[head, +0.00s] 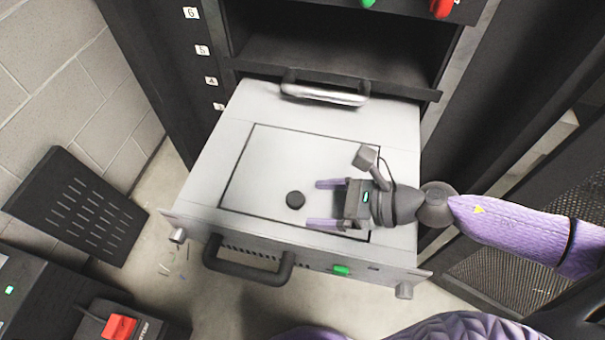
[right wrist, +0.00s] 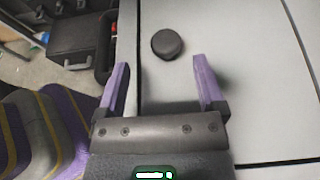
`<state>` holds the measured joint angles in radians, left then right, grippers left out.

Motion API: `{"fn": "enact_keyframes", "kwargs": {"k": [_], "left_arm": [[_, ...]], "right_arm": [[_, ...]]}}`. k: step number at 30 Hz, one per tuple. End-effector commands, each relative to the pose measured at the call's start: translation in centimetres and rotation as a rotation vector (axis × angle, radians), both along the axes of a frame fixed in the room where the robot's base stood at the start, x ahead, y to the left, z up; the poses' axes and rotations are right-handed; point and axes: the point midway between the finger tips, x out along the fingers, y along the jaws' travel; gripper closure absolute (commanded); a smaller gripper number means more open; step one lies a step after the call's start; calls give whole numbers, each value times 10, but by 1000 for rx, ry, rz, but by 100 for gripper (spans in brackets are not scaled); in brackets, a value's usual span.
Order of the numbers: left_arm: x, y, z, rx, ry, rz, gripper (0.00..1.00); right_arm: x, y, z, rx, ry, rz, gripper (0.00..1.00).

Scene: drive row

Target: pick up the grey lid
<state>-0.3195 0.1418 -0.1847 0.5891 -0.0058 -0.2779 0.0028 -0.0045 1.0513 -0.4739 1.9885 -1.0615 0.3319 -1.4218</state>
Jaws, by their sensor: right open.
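The grey lid (head: 265,165) is a flat panel set in the top of the pulled-out drawer unit, outlined by a dark seam. A round black knob (head: 295,199) stands on it. The lid also shows in the right wrist view (right wrist: 215,30), with the knob (right wrist: 167,44) beyond the fingertips. My right gripper (head: 318,204) is open and empty, over the lid, with its purple fingers pointing left at the knob. The knob lies a little ahead of the fingertips, not between them. The right wrist view shows the two fingers (right wrist: 160,75) apart. My left gripper is not in view.
The drawer unit (head: 190,200) sticks out of a dark rack (head: 180,70), with a black front handle (head: 245,270). A silver handle (head: 325,94) lies behind the lid. A slotted black panel (head: 75,205) and a red-topped device (head: 118,327) stand at left. A mesh door (head: 520,240) is at right.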

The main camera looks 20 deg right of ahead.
Motion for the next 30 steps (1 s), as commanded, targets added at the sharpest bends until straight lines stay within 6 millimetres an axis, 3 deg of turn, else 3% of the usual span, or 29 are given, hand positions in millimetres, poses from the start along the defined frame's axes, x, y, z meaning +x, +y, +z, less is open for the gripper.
{"fn": "enact_keyframes", "kwargs": {"k": [9, 18, 30], "left_arm": [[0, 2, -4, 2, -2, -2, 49], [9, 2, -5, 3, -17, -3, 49], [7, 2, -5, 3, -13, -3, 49]], "right_arm": [[30, 31, -16, 3, -3, -2, 12], [34, 38, -21, 1, 1, 0, 12], [34, 38, -21, 0, 0, -1, 97]]}}
